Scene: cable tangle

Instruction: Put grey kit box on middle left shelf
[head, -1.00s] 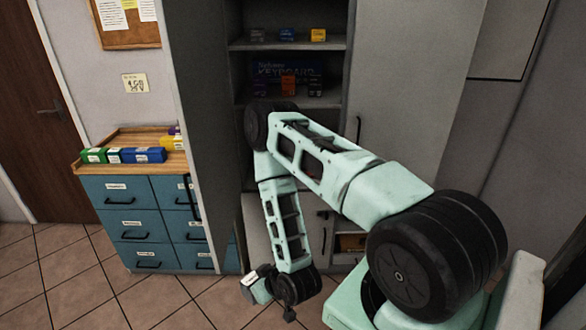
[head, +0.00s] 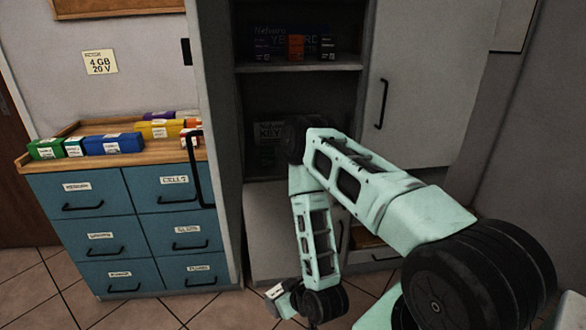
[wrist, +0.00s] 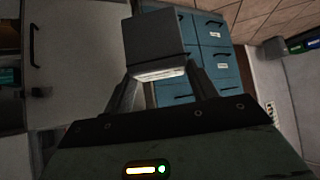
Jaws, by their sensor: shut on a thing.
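My gripper (wrist: 160,76) is shut on a grey box (wrist: 155,40) in the wrist view. The box sits between the two fingers, with a pale strip on its near edge. In the head view the grey box (head: 274,292) shows small, with a white label, at the low end of my arm beside the dark wrist. The open cabinet's shelf board (head: 300,66) holds a dark keyboard box (head: 275,40) and small orange and dark boxes. A lower shelf holds another keyboard box (head: 266,132), partly hidden by my arm. The grey box is below these shelves.
A blue drawer unit (head: 130,230) stands left, with several coloured boxes on its wooden top. The cabinet's open left door (head: 212,120) stands between it and the shelves. The right door (head: 430,90) is shut. Tiled floor lies in front.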

